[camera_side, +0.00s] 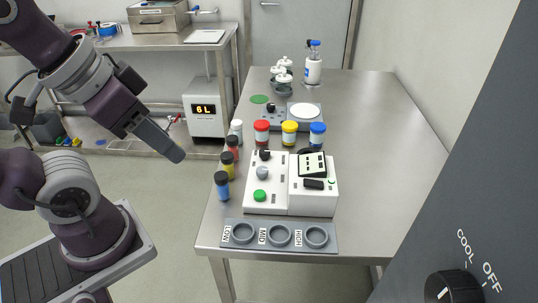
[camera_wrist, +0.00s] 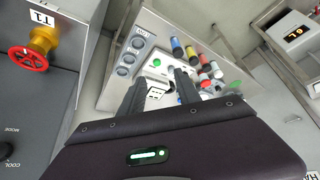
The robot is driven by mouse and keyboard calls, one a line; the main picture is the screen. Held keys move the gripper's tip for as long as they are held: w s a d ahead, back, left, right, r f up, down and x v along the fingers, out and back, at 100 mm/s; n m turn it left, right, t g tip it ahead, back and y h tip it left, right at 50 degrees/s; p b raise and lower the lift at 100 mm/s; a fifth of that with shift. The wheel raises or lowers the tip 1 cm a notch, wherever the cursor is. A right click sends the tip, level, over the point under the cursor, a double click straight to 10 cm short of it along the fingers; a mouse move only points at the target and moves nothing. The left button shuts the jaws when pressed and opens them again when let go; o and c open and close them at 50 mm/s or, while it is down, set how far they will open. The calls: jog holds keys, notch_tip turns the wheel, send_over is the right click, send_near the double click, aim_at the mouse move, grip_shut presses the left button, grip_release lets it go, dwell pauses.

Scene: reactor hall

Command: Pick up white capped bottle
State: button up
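The white capped bottle (camera_side: 236,129) stands upright on the steel table (camera_side: 390,140), at the far end of a left-edge row of small bottles. Its body is mostly hidden by the red capped bottle (camera_side: 232,146) in front of it. In the wrist view a pale bottle (camera_wrist: 216,70) at the end of the row seems to be the same one. My gripper (camera_side: 176,153) hangs in the air left of the table, apart from the bottles. The wrist view shows its two fingers spread with nothing between them, so my gripper (camera_wrist: 161,77) is open.
Yellow (camera_side: 228,164) and blue (camera_side: 222,184) capped bottles complete the row. Larger red, yellow and blue lidded jars (camera_side: 290,133) stand right of it. A white control box (camera_side: 266,190) and a three-hole rack (camera_side: 278,249) lie nearer. The table's right side is clear.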

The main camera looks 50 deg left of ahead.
jog(key=shift+o, duration=0.9)
jog(key=m+g, duration=0.6)
jog(key=m, duration=1.2)
send_over(237, 122)
jog(key=f, duration=1.2)
jog(key=shift+s+f, duration=0.15)
jog(key=shift+s, duration=0.05)
jog(key=f, duration=0.6)
jog(key=shift+w+f, duration=0.2)
jog(key=shift+f, duration=0.35)
grip_shut()
